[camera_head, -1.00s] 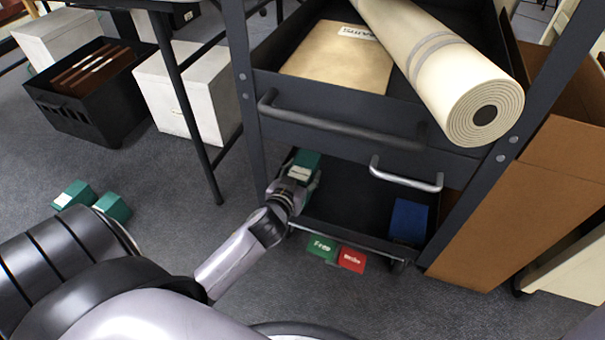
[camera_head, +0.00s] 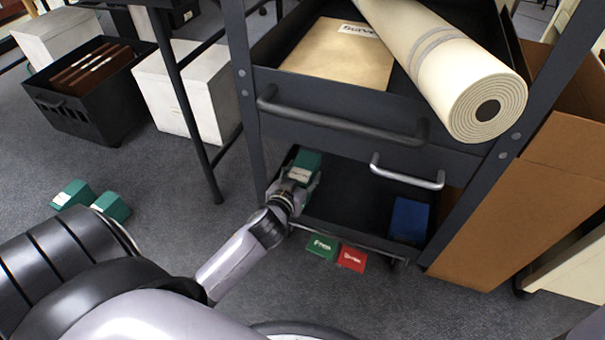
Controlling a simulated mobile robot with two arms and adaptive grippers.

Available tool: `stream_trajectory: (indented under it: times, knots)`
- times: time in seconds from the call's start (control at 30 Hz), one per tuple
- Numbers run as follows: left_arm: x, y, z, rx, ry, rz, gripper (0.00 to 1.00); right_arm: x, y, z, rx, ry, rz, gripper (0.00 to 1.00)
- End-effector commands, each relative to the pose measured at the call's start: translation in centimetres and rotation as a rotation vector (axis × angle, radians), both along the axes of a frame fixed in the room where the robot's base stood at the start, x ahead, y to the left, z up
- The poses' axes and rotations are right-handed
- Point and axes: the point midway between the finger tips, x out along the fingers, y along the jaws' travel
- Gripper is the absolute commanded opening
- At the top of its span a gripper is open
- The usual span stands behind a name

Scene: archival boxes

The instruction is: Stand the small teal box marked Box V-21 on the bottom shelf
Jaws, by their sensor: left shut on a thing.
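My left gripper (camera_head: 299,178) is shut on a small teal box (camera_head: 307,161) at the left end of the cart's bottom shelf (camera_head: 352,198). The box has a pale label, too small to read. The gripper hides part of the box, and I cannot tell whether its base touches the shelf. Two more teal boxes, one at the far left (camera_head: 72,194) and one beside it (camera_head: 112,206), are on the floor at the left. My right gripper is not in view.
A blue box (camera_head: 409,220) stands at the shelf's right end. The dark upper tray with a handle (camera_head: 342,126) overhangs the shelf. The shelf's middle is clear. A brown carton (camera_head: 515,215) stands at right.

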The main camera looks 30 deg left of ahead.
Motion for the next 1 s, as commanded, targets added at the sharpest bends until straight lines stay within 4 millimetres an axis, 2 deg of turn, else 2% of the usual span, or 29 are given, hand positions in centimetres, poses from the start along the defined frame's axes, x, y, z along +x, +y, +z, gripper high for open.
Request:
stream_trajectory:
  times: [0.03, 0.07, 0.1, 0.4, 0.7, 0.83, 1.0]
  knots:
    - [0.0, 0.0, -0.1, 0.000, -0.002, 0.000, 0.06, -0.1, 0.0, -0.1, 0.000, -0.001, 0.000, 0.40]
    - [0.0, 0.0, 0.0, 0.000, -0.002, 0.000, 0.53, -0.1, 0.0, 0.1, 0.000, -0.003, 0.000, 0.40]
    - [0.0, 0.0, 0.0, 0.000, -0.002, 0.000, 0.55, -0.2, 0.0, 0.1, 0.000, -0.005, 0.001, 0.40]
    - [0.0, 0.0, 0.0, 0.000, -0.001, 0.000, 0.74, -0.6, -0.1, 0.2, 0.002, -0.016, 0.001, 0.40]
    - [0.0, 0.0, 0.0, 0.000, 0.001, 0.000, 0.74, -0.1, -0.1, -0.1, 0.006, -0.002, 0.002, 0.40]
    - [0.0, 0.0, 1.2, 0.001, -0.002, 0.001, 0.74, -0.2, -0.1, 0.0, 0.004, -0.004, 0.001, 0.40]
    - [0.1, 0.0, 4.5, 0.001, -0.005, 0.000, 0.74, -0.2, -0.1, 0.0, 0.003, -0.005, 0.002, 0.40]
